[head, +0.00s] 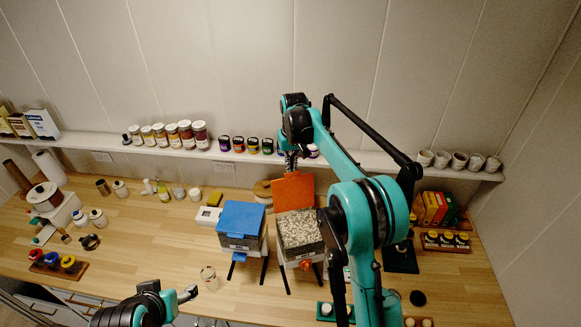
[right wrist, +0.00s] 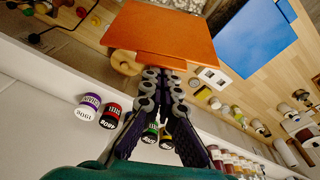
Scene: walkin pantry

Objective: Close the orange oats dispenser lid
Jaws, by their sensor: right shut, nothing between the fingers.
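The orange lid (head: 293,191) of the oats dispenser stands raised at the back of its box, and oats show in the open top. The dispenser body (head: 304,254) sits on the counter. My right gripper (head: 291,166) reaches over from the right and is behind the lid, near its top edge. In the right wrist view the shut, empty fingers (right wrist: 164,78) are at the edge of the orange lid (right wrist: 165,32); I cannot tell whether they touch it. My left gripper (head: 187,293) is low at the front left, away from the dispenser, its jaw state unclear.
A dispenser with a shut blue lid (head: 241,217) stands close on the left. A wall shelf (head: 345,160) with jars and cups runs behind. A clear glass (head: 208,274) stands at the front left. Boxes and a jar rack (head: 446,247) are at the right.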

